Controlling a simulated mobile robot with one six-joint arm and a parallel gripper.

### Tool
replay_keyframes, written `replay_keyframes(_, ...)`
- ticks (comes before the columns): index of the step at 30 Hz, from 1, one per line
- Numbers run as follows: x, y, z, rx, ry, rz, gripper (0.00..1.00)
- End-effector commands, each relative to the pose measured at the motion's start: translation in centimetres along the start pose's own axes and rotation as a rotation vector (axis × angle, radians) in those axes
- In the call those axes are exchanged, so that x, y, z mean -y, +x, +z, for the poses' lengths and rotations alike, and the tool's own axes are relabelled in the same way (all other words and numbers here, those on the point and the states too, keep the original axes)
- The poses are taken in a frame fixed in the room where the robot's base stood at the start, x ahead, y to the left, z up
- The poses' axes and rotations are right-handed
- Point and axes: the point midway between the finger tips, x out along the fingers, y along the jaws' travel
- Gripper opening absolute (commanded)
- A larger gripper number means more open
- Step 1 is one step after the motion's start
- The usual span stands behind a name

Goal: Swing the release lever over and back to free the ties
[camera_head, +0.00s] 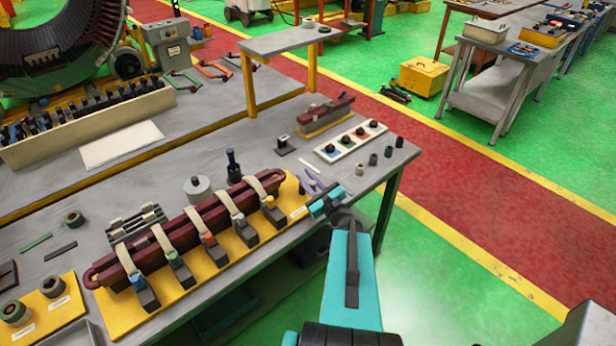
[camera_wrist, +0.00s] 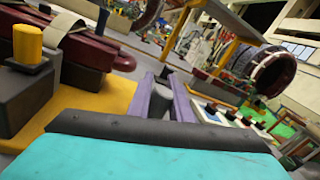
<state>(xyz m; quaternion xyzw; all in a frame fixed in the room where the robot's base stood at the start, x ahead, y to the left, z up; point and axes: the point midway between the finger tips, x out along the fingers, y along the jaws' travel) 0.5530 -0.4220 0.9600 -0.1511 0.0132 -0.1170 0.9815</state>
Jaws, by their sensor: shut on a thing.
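A dark red coil bundle (camera_head: 209,217) lies on a yellow fixture board (camera_head: 118,316), crossed by several cream ties (camera_head: 163,243). The ties run down to grey blocks with coloured knobs along the board's front. The block nearest me has a yellow knob (camera_head: 269,202), which also stands at the left in the wrist view (camera_wrist: 28,45). My gripper (camera_head: 308,182) is at the right end of the board. Its purple fingers (camera_wrist: 167,90) are shut on a small grey piece (camera_wrist: 160,103). I cannot tell if this piece is the release lever, as my gripper hides most of it.
A white tray of coloured sockets (camera_head: 350,140) and several small dark cylinders lie beyond my gripper. A smaller red coil piece (camera_head: 325,112) sits behind the tray. A black bottle-shaped part (camera_head: 233,165) and a grey cylinder (camera_head: 198,188) stand behind the bundle. The bench edge is close on the right.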

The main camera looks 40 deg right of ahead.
Motion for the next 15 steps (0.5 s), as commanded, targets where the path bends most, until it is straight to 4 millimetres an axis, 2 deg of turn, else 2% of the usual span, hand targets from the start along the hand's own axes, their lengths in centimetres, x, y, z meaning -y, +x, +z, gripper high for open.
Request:
replay_keyframes(1, -0.06, -0.10, -0.57, -0.012, 0.000, -0.001, 0.00)
replay_keyframes(9, -0.04, -0.12, -0.66, -0.014, 0.000, -0.002, 0.00)
replay_keyframes(10, -0.05, -0.12, -0.66, -0.014, 0.000, -0.001, 0.24)
replay_keyframes(12, -0.06, -0.11, -0.59, -0.012, 0.000, -0.001, 0.35)
replay_keyframes(15, -0.04, -0.08, -0.47, -0.009, 0.000, -0.001, 0.37)
